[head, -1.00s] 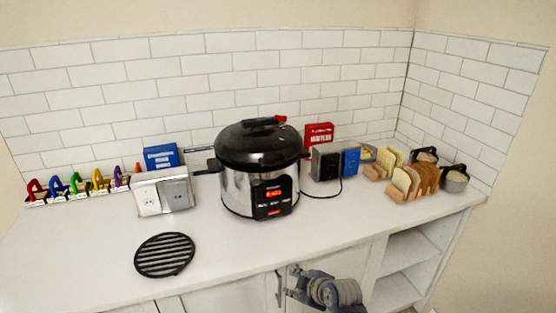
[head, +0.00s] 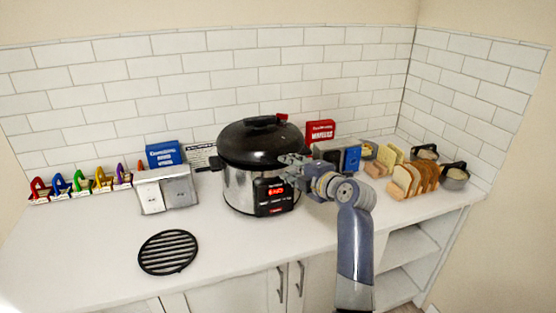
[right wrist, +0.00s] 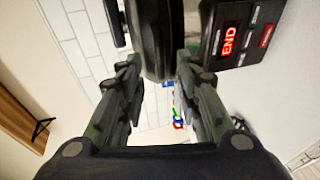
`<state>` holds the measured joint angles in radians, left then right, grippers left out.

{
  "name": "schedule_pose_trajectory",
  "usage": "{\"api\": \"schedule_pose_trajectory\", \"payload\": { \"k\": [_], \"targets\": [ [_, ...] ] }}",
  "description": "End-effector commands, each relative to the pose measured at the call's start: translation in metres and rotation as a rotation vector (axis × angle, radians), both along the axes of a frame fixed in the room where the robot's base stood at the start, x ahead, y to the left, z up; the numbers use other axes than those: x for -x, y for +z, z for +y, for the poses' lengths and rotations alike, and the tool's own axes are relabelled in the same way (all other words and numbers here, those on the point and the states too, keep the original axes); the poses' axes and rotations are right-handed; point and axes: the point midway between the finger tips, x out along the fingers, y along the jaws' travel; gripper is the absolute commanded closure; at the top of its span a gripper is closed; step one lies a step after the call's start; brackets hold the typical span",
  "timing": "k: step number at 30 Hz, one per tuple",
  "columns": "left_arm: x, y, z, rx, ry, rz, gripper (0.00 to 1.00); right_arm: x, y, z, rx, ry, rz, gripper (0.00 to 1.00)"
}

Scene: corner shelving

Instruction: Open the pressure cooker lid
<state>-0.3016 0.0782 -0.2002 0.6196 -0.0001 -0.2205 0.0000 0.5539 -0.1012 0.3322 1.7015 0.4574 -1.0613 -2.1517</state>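The pressure cooker (head: 238,188) stands on the counter, a steel pot with a black front panel and a lit red display. Its black domed lid (head: 250,140) sits level on the pot, with a handle on top and a small red part at the right. My right gripper (head: 287,161) is at the cooker's right front, by the lid's rim. In the right wrist view, the right gripper's fingers (right wrist: 160,72) are apart, with the black rim part (right wrist: 152,38) showing in the gap just beyond the tips. Contact is unclear. The panel there reads END. My left gripper is out of view.
A round black trivet (head: 168,252) lies front left. A metal outlet box (head: 165,190) stands left of the cooker. Bread slices in racks (head: 412,180) and small pots (head: 455,175) stand at the right. A tiled wall (head: 220,75) closes the back.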

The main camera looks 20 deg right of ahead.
Motion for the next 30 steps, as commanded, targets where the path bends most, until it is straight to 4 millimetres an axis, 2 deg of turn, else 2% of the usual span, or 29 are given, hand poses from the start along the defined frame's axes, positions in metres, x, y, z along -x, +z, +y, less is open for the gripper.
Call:
{"api": "schedule_pose_trajectory", "payload": {
  "k": [6,15,21,30],
  "targets": [
    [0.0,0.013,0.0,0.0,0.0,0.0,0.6,-0.029,-0.005,0.008,-0.004,-0.001,0.002,0.69],
    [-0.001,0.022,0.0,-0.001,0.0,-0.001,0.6,-0.059,-0.013,0.015,-0.001,-0.001,0.001,0.69],
    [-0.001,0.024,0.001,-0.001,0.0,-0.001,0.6,-0.067,-0.017,0.017,0.0,-0.001,0.001,0.69],
    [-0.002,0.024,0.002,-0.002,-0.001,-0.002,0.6,-0.068,-0.017,0.017,0.0,-0.002,0.001,0.69]
  ]
}}
